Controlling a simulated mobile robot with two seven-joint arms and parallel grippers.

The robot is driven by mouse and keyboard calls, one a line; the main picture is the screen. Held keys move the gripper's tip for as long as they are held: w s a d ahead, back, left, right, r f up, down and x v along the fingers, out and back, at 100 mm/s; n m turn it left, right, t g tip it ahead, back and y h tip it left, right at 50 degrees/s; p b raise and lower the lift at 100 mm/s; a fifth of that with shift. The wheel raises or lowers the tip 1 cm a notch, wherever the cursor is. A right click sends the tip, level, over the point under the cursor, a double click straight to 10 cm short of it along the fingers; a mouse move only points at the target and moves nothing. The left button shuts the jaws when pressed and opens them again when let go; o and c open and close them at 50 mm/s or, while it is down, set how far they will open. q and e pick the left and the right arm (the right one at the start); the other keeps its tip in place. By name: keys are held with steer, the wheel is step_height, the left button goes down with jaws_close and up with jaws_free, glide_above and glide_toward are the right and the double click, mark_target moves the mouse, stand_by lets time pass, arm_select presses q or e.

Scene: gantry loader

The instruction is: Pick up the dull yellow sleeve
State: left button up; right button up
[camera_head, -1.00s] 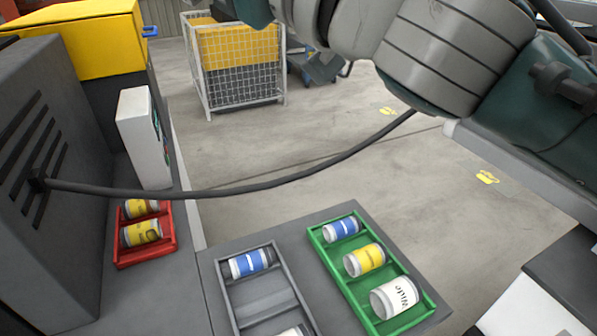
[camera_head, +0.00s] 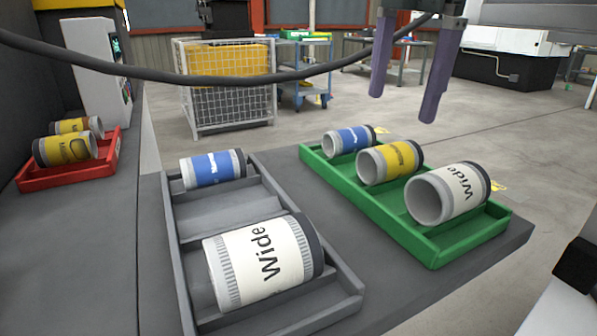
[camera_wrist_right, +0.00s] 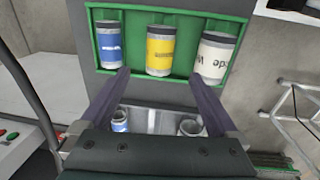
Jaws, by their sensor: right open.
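A dull yellow sleeve (camera_head: 390,160) with pale grey ends lies on its side in the middle of the green tray (camera_head: 432,247), between a blue sleeve (camera_head: 350,140) and a larger white "Wide" sleeve (camera_head: 449,194). In the right wrist view the yellow sleeve (camera_wrist_right: 160,50) shows ahead, between the fingers' lines. My right gripper (camera_head: 402,107) is open and empty, its purple fingers pointing down. It is above and apart from the green tray, and its open fingers also show in the wrist view (camera_wrist_right: 160,76). My left gripper is out of view.
A grey tray (camera_head: 176,255) holds a blue sleeve (camera_head: 213,168) and a white sleeve (camera_head: 263,262), with an empty slot between. A red tray (camera_head: 68,178) holds two yellow sleeves (camera_head: 66,149). A dark cable (camera_head: 230,79) hangs across the head view. Open floor lies beyond.

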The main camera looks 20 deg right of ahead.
mark_target(388, 147)
steer(key=f, duration=0.6)
steer(key=w+f+b, duration=0.1)
steer(key=f, duration=0.2)
steer(key=shift+f, duration=0.1)
jaws_close()
stand_by(0.5)
